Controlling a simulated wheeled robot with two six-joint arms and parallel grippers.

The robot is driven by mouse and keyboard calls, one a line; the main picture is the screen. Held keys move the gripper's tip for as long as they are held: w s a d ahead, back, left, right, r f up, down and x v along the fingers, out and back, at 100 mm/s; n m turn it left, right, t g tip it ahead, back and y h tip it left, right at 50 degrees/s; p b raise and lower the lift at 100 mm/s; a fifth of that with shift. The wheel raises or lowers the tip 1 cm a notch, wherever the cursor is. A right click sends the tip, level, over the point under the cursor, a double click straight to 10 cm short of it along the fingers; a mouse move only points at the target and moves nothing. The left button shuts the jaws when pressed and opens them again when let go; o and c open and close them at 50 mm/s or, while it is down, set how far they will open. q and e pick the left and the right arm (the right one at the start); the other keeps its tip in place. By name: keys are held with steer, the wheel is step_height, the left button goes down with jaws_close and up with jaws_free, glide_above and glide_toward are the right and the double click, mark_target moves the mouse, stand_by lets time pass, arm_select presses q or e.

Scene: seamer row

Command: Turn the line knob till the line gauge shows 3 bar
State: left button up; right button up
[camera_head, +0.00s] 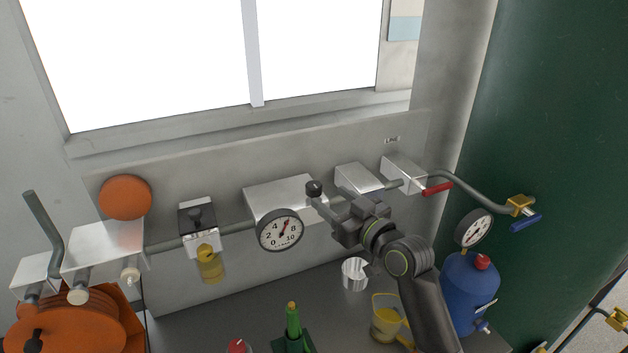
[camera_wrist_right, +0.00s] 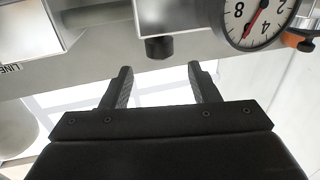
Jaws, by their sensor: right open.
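A round white gauge (camera_head: 281,230) with a black rim sits on the wall pipe. Its red needle points up and slightly right, near the 6; it also shows upside down in the wrist view (camera_wrist_right: 260,14). A black knob (camera_head: 315,188) sticks out from the silver block (camera_head: 279,196) beside the gauge; in the wrist view the knob (camera_wrist_right: 159,47) is ahead of my fingertips, roughly centred between them. My right gripper (camera_head: 326,203) is open and empty, close to the knob; a gap shows in the wrist view. My left gripper is not seen.
A red-handled valve (camera_head: 437,189) and silver box (camera_head: 403,173) are to the right. A blue tank (camera_head: 468,290) with its own gauge (camera_head: 474,229) stands at right. A yellow-liquid jug (camera_head: 387,317), metal cup (camera_head: 355,273) and green bottle (camera_head: 293,325) stand below.

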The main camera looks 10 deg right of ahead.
mark_target(319, 190)
steer(key=shift+p+x, duration=0.9)
steer(key=shift+x, duration=2.7)
steer(key=c, duration=0.9)
steer(key=shift+f, duration=0.1)
steer(key=shift+c, duration=0.3)
